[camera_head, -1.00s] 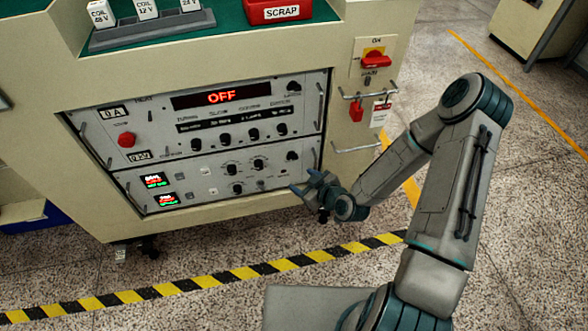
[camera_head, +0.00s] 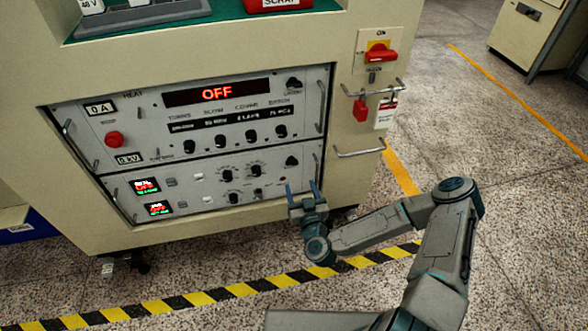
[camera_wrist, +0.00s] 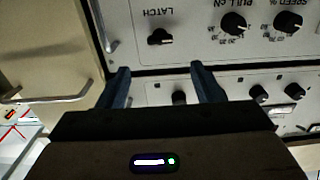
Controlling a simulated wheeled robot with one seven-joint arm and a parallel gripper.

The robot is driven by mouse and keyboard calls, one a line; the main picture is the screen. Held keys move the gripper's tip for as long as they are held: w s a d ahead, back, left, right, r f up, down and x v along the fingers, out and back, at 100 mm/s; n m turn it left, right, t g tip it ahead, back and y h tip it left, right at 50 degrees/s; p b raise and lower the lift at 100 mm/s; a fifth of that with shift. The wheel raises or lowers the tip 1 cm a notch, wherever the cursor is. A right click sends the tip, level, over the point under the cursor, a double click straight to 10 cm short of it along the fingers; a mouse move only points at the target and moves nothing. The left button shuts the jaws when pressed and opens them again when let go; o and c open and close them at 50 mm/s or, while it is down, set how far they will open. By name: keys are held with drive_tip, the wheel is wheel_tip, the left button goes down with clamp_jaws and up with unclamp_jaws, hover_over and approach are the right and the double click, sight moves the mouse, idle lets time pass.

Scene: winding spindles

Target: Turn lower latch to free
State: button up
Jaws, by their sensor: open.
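The lower latch is a small black knob (camera_head: 292,161) at the right end of the lower panel (camera_head: 215,186). In the wrist view, which shows the panel upside down, the same latch knob (camera_wrist: 160,37) sits beside the word LATCH. A light mark shows on its right side there. My gripper (camera_head: 301,186) is open and empty, with its fingers pointing up just below the latch in the head view. In the wrist view, my gripper (camera_wrist: 161,72) has its two fingers spread to either side of the knob's line, apart from the knob.
The upper panel (camera_head: 150,118) has a red OFF display (camera_head: 217,93), several knobs and a red button (camera_head: 113,139). Metal handles (camera_head: 360,152) stick out from the cabinet's right side, below a red switch (camera_head: 380,55). The floor to the right is open.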

sight(293, 164)
drive_tip(key=b+x, duration=0.2)
drive_tip(key=x, duration=0.8)
drive_tip(key=shift+c, duration=0.3)
drive_tip(key=c, duration=0.9)
